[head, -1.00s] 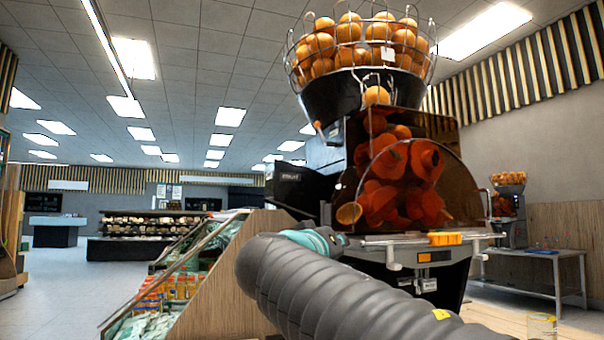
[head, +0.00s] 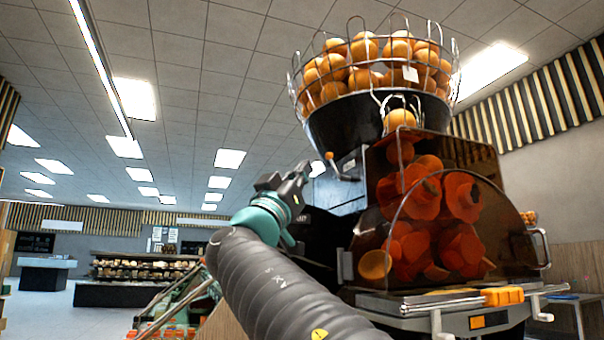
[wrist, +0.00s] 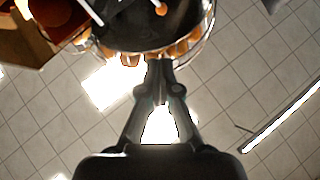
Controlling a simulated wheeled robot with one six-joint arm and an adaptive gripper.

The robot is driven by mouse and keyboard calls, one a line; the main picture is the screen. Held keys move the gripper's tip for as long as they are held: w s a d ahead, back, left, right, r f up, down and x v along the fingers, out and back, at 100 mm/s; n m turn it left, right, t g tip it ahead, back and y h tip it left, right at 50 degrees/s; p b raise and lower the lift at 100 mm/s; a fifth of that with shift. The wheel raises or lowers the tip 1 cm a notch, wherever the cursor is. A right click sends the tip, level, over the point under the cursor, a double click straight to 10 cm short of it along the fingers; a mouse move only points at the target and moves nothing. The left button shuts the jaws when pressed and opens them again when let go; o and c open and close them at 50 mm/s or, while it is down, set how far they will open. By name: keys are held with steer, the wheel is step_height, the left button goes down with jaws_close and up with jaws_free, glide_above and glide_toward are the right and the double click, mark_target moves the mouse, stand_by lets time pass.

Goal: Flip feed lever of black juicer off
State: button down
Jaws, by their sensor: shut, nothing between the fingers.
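The black juicer (head: 365,215) stands at the right in the head view, with a wire basket of oranges on top. Its feed lever (head: 329,156) is a thin rod with a small orange knob, sticking out to the left below the basket. The knob also shows at the top of the wrist view (wrist: 161,9). My gripper (head: 304,168) is raised to the left of the lever and slightly lower in the picture. Its fingers (wrist: 160,66) are closed together and empty. They appear apart from the knob, but I cannot judge the depth gap.
The wire basket (head: 372,75) and its black bowl overhang the lever. The clear front cover (head: 440,225) with orange pieces behind it is to the right. A produce display (head: 170,300) stands lower left. The space left of my gripper is open.

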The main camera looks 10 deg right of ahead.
mark_target(329, 154)
steer(key=shift+w+d+r+p, duration=0.65)
steer(key=shift+w+d+r, duration=0.1)
steer(key=shift+w+d, duration=0.3)
steer(key=shift+w+d+r+p, duration=0.65)
steer(key=shift+w+d+r, duration=0.15)
steer(key=shift+w+d, duration=0.25)
steer(key=shift+w+d+r+p, duration=0.7)
steer(key=shift+w+d, duration=0.2)
steer(key=shift+w, duration=0.25)
